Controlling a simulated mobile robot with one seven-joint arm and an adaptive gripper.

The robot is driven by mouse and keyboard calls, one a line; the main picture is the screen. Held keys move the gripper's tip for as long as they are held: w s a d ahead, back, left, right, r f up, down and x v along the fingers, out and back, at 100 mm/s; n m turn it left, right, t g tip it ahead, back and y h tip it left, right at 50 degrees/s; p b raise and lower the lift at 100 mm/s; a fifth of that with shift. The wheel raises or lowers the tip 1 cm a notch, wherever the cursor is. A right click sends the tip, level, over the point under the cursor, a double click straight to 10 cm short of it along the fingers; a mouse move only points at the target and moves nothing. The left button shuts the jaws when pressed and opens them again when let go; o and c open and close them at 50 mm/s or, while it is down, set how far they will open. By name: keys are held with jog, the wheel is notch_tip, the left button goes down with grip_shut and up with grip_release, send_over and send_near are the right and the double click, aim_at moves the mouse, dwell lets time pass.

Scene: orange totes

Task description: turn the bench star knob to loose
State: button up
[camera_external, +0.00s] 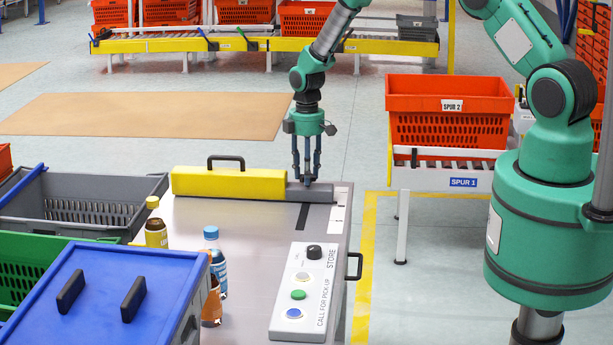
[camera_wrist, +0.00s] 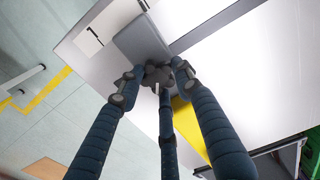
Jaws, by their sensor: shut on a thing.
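The bench star knob (camera_wrist: 158,75) is dark and lobed. It sits on a grey block (camera_external: 325,193) at the right end of a yellow bar (camera_external: 225,182) on the bench. My gripper (camera_external: 306,180) points straight down with its three blue fingers around the knob. In the wrist view my gripper (camera_wrist: 157,82) has its fingertips closed in against the knob from several sides. In the external view the fingers mostly hide the knob. A white label (camera_external: 339,213) with a dark mark lies beside the block. I cannot read which way the knob is turned.
The bench top (camera_external: 250,225) is clear in the middle. A button panel (camera_external: 303,290) is at its front right. A blue-capped bottle (camera_external: 213,260) and a yellow-capped bottle (camera_external: 155,225) stand at left, near a blue lid (camera_external: 100,290). An orange tote (camera_external: 450,100) is behind right.

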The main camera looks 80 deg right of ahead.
jog(key=shift+s+a+f, duration=0.1)
jog(key=shift+s+f, duration=0.05)
jog(key=shift+s, duration=0.1)
jog(key=o, duration=1)
jog(key=shift+c, duration=0.2)
jog(key=shift+w, duration=0.1)
jog(key=shift+r, duration=0.2)
jog(key=shift+r, duration=0.45)
notch_tip(320, 180, up, 11)
jog(key=shift+f, duration=0.1)
